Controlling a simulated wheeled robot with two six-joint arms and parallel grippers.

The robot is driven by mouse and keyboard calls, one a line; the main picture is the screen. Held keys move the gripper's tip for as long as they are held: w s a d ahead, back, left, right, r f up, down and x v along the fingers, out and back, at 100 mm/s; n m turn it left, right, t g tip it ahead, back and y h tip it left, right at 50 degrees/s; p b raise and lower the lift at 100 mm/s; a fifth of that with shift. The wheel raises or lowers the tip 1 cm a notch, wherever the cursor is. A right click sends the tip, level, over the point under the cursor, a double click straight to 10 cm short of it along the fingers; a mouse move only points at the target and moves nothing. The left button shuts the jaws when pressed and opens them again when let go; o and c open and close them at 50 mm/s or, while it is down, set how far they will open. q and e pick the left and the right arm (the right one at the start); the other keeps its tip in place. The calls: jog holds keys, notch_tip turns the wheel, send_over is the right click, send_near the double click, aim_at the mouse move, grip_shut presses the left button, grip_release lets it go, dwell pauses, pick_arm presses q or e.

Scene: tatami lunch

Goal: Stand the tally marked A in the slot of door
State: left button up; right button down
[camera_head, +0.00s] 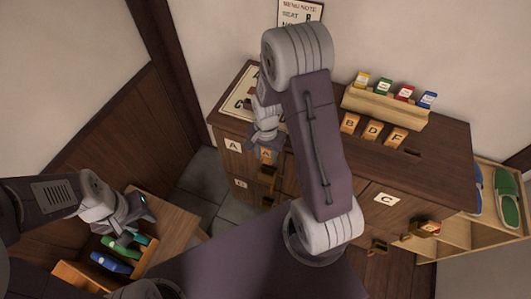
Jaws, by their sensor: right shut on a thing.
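An orange tally marked A (266,155) is held in my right gripper (265,145), which is shut on it. The tally hangs in front of the left part of the dark wooden cabinet (455,165), close to a door with a white A label (233,146). I cannot tell whether it touches the cabinet. No slot in that door is clearly visible. My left gripper (124,226) is at the lower left, above an open wooden box; its fingers are too unclear to judge.
Tallies B (349,123), D (371,131) and F (396,138) lie on the cabinet top, before a wooden rack (385,106) of coloured cards. A notice board (240,92) is partly hidden by my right arm. Slippers (507,199) stand on a shelf at right.

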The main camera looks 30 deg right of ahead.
aim_at(267, 163)
notch_tip(267, 163, down, 4)
jog(key=b, duration=0.3)
jog(key=shift+s+d+f+b, duration=0.1)
jog(key=shift+s+d+b, duration=0.05)
jog(key=shift+b, duration=0.2)
jog(key=shift+f, duration=0.5)
jog(key=shift+f, duration=0.35)
jog(key=shift+b, duration=0.3)
